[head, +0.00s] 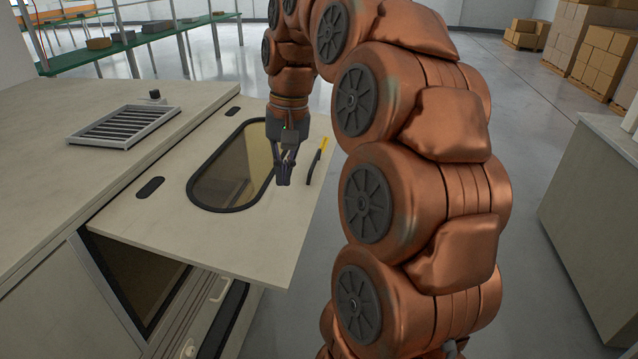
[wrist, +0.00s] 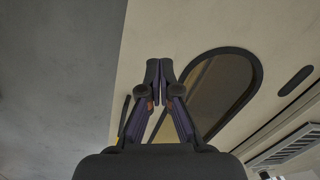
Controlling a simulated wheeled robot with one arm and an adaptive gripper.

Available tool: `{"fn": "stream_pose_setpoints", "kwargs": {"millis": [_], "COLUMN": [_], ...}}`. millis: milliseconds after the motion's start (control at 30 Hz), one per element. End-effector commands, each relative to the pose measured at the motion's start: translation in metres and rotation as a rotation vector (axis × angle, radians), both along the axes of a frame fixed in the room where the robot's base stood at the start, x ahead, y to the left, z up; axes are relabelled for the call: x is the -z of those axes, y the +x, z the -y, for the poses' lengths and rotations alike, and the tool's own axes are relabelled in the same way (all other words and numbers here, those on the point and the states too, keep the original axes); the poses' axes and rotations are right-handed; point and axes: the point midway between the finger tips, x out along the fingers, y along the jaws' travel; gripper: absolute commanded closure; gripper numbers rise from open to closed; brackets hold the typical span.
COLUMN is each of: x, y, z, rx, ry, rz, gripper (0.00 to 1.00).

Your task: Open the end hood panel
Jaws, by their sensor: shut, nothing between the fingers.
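The end hood panel (head: 240,250) is a flat beige plate with an oval tinted window (head: 225,165) rimmed in black. It sticks out roughly level from the end of the beige machine, with a dark opening (head: 125,275) below it. A black handle with a yellow end (head: 317,165) sits near its outer edge. My gripper (head: 284,182) is shut and empty, pointing down over the panel between the window and the handle. In the wrist view my gripper's fingertips (wrist: 160,68) meet, with the window (wrist: 217,95) on the right and the handle partly hidden on the left. I cannot tell whether the fingers touch the panel.
The machine top (head: 60,190) carries a vent grille (head: 122,126) and a black knob (head: 154,95). A green shelf (head: 150,35) stands behind. Cardboard boxes (head: 600,50) and a pale cabinet (head: 595,190) are at the right. The grey floor between is clear.

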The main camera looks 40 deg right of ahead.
Motion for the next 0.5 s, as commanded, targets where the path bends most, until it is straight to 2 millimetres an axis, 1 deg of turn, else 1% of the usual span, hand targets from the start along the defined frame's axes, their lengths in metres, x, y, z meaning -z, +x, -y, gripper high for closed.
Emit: {"fn": "stream_pose_setpoints", "kwargs": {"millis": [33,100,200,333,400,500], "x": [-0.007,-0.014,-0.024,-0.03,-0.033,-0.036], "y": [0.006,0.01,0.012,0.011,0.01,0.008], "z": [0.02,0.045,0.078,0.109,0.121,0.13], "rx": [0.053,0.117,0.204,0.29,0.321,0.348], "ry": [0.006,0.01,0.016,0.024,0.023,0.024], "rz": [0.008,0.016,0.031,0.039,0.045,0.049], "gripper": [1.0,1.0,1.0,1.0,1.0,1.0]}}
